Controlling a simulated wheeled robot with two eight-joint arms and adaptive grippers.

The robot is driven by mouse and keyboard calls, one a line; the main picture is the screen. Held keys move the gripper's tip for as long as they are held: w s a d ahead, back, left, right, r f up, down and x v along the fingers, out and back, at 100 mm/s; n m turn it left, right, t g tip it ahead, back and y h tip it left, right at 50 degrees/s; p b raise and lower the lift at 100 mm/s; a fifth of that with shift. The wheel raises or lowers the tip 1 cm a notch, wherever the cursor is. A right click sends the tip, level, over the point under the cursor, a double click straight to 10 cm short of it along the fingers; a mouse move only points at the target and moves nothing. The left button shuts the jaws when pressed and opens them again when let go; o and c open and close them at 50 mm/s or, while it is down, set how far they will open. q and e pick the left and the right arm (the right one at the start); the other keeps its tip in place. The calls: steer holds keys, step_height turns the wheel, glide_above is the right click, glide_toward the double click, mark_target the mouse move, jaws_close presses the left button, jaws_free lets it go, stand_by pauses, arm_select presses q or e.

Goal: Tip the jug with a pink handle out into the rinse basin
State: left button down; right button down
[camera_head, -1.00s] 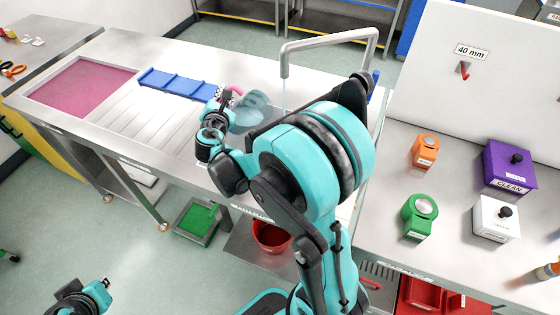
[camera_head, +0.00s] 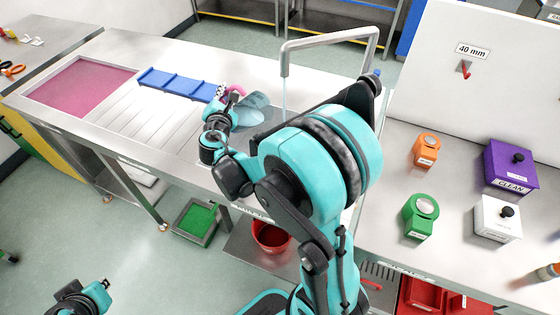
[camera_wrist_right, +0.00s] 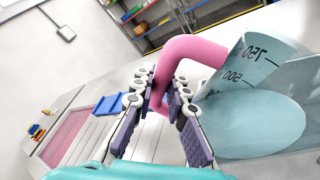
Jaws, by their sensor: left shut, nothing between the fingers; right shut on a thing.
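The jug (camera_head: 252,108), translucent blue with a pink handle (camera_head: 236,90), is held tilted beside the tap in the head view. In the right wrist view the jug (camera_wrist_right: 255,115) shows its volume marks turned over, and its pink handle (camera_wrist_right: 188,52) passes between the fingers. My right gripper (camera_head: 221,98) is shut on the handle; its fingers (camera_wrist_right: 160,100) lie on both sides of it. The rinse basin below the tap is mostly hidden by the jug and my right arm. My left gripper (camera_head: 104,285) is shut and empty, low at the left, away from the bench.
A grey tap (camera_head: 330,38) arches over the basin area with a thin stream below its spout. A blue rack (camera_head: 180,85) and a pink-floored tray (camera_head: 82,87) lie to the left. Punches and labelled boxes (camera_head: 510,165) stand on the right bench.

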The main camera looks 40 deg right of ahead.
stand_by(0.4)
steer(key=shift+s+d+r+m, duration=0.1)
steer(key=shift+s+r+m, duration=0.1)
steer(key=shift+m, duration=0.1)
steer(key=shift+s+d+m+t+b, duration=0.1)
steer(key=shift+s+m+t+b, duration=0.15)
steer(key=shift+m+t+b, duration=0.2)
stand_by(0.4)
steer(key=shift+s+d+m+b, duration=0.15)
steer(key=shift+s+m+b, duration=0.1)
steer(key=shift+b, duration=0.05)
steer(key=shift+s+d+m+t+h+b, duration=0.15)
steer(key=shift+s+m+t+h+b, duration=0.15)
steer(key=shift+m+b, duration=0.1)
